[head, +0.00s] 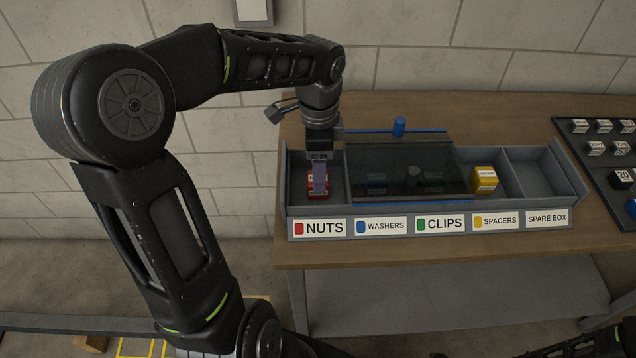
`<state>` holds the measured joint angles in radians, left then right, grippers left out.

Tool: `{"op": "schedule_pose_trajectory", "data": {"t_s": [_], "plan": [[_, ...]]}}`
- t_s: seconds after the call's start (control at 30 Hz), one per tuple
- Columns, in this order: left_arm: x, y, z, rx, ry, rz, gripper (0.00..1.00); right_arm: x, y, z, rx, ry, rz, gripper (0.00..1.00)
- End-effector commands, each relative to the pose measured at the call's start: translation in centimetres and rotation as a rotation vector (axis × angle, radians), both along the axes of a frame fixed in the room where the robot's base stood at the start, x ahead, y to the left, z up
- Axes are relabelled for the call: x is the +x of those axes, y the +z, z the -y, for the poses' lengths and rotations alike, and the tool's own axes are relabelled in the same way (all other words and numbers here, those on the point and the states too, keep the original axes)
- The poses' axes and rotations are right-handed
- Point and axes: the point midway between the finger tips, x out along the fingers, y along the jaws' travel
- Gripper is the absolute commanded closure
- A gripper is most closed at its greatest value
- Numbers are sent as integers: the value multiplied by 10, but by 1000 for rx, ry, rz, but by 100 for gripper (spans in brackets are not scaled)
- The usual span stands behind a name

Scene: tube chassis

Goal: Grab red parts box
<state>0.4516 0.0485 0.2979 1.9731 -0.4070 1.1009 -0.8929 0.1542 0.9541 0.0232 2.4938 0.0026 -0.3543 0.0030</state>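The red parts box (312,193) sits in the leftmost compartment of the grey divided tray (435,211), behind the NUTS label (320,228). My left gripper (319,188) points down into that compartment. Its fingers are over the red box and hide the middle of it, with red showing on both sides. I cannot tell whether the fingers are closed on the box or only around it. My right gripper is not in view.
A yellow box (484,180) sits in the spacers compartment. The spare compartment looks empty. A dark rack (600,160) with labelled blocks stands at the right on the wooden bench (480,110).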

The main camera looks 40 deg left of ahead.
Motion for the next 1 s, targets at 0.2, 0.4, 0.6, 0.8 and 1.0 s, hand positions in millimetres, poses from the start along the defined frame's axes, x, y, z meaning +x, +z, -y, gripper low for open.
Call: {"op": "schedule_pose_trajectory", "data": {"t_s": [0.2, 0.4, 0.6, 0.8, 1.0], "plan": [[-1, -32, -1, -2, 0, -3, 33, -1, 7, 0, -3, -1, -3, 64], [0, -44, -1, -1, 0, -1, 33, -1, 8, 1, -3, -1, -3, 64], [0, -43, -1, -1, 0, 1, 33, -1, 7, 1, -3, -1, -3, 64], [0, -43, -1, -1, 0, 1, 33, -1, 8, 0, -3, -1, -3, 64], [0, -43, -1, -1, 0, 1, 38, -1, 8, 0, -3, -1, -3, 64]]}}
